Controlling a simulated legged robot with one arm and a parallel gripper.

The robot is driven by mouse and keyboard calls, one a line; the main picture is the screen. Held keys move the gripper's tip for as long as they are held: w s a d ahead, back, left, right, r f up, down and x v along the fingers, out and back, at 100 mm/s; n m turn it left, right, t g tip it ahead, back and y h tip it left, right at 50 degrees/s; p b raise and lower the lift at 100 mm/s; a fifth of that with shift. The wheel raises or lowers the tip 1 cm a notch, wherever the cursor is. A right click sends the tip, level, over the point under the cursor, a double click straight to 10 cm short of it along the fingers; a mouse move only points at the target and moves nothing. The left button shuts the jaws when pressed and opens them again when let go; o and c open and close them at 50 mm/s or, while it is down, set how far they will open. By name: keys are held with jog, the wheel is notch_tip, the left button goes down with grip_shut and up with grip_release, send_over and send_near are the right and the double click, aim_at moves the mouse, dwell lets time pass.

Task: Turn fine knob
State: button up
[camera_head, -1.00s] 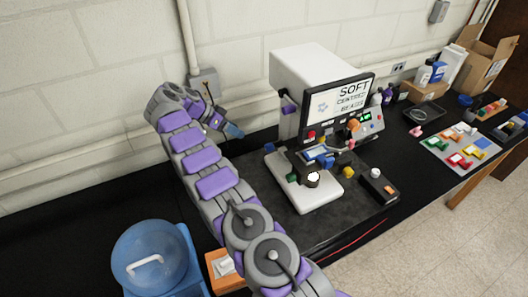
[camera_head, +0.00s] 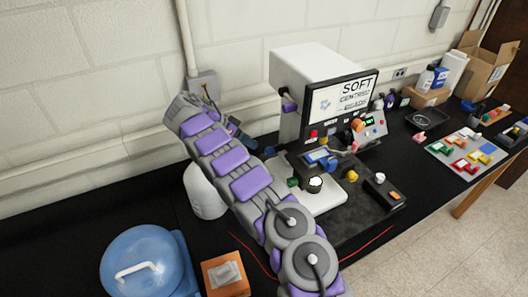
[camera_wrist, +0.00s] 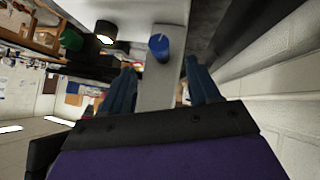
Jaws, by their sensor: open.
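The white machine (camera_head: 300,75) stands on the black bench, with a screen reading "SOFT CENTRED BEADS". Its front carries a red knob (camera_head: 313,134), an orange knob (camera_head: 357,125), a green knob (camera_head: 293,182), a yellow knob (camera_head: 352,176) and a black knob with a white face (camera_head: 315,182). I cannot tell which is the fine knob. My gripper (camera_head: 243,136) is open at the machine's left side, partly hidden by my arm. In the wrist view, a blue knob (camera_wrist: 158,48) on a pale post lies just beyond and between the open fingers (camera_wrist: 160,66), apart from them.
A white jug (camera_head: 205,190) stands behind my arm. A black control box (camera_head: 382,190), a tray of coloured pieces (camera_head: 466,150) and a cardboard box (camera_head: 490,72) are to the right.

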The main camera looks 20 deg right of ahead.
aim_at(266, 151)
jog(key=x, duration=0.8)
jog(key=shift+s+d+f, duration=0.1)
jog(key=shift+d+f, duration=0.1)
jog(key=shift+d, duration=0.05)
jog(key=c, duration=1)
